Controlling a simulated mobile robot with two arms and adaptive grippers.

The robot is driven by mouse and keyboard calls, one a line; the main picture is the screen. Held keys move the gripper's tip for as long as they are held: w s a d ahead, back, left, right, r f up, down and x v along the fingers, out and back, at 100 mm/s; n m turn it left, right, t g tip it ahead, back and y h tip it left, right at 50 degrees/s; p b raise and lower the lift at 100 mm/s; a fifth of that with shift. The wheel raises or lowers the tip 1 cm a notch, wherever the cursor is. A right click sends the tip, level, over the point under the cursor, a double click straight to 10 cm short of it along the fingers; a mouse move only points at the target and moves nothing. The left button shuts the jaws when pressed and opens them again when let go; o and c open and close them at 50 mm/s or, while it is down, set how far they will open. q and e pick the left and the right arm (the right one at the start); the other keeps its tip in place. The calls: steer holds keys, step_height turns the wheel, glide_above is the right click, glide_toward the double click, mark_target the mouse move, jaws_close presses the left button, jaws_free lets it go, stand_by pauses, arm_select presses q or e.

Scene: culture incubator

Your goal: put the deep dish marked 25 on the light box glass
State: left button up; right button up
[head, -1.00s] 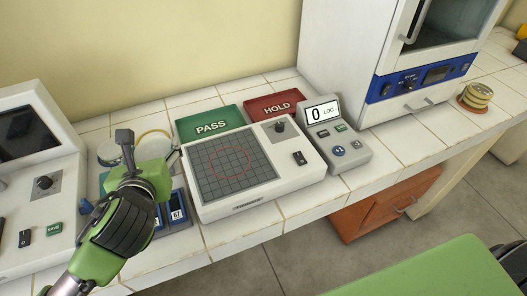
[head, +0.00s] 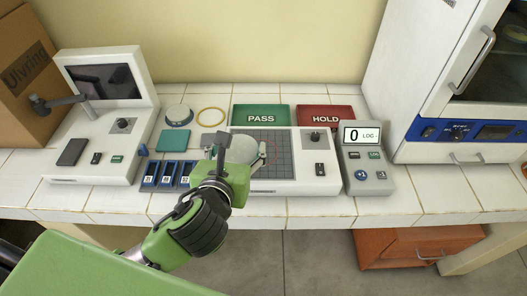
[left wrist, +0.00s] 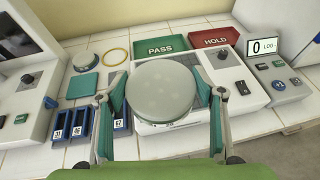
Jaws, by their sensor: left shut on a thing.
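My left gripper (left wrist: 161,100) is shut on a round, pale grey dish (left wrist: 162,92), with one finger on each side of it. In the head view the gripper (head: 232,150) hides part of the dish (head: 256,155). The dish is held above the left part of the white light box (head: 309,180), overlapping its dark gridded glass (head: 280,143). I cannot tell its exact height. No mark 25 is readable on the dish. In the left wrist view the dish covers much of the glass (left wrist: 190,61). My right gripper is not in view.
A blue numbered rack (head: 168,174) stands left of the light box. A teal pad (head: 173,141), a round lidded item (head: 178,116) and a yellow ring (head: 211,117) lie behind it. PASS (head: 261,115) and HOLD (head: 325,116) trays stand behind; a counter display (head: 368,165) stands right.

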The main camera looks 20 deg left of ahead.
arm_select(q)
steer(key=w+f, duration=0.2)
steer(key=w, duration=0.1)
steer(key=w+f, duration=0.3)
steer(key=w, duration=0.1)
steer(key=w+d+f, duration=0.1)
steer(key=w+f, duration=0.2)
steer(key=w, duration=0.1)
steer(key=shift+w+d+f, duration=0.1)
steer(key=shift+w, duration=0.15)
steer(key=shift+w+f, duration=0.35)
steer(key=shift+f, duration=1.55)
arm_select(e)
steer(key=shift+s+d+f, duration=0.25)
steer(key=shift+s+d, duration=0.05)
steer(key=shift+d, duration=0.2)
arm_select(q)
steer(key=shift+f, duration=0.15)
steer(key=o, duration=1.2)
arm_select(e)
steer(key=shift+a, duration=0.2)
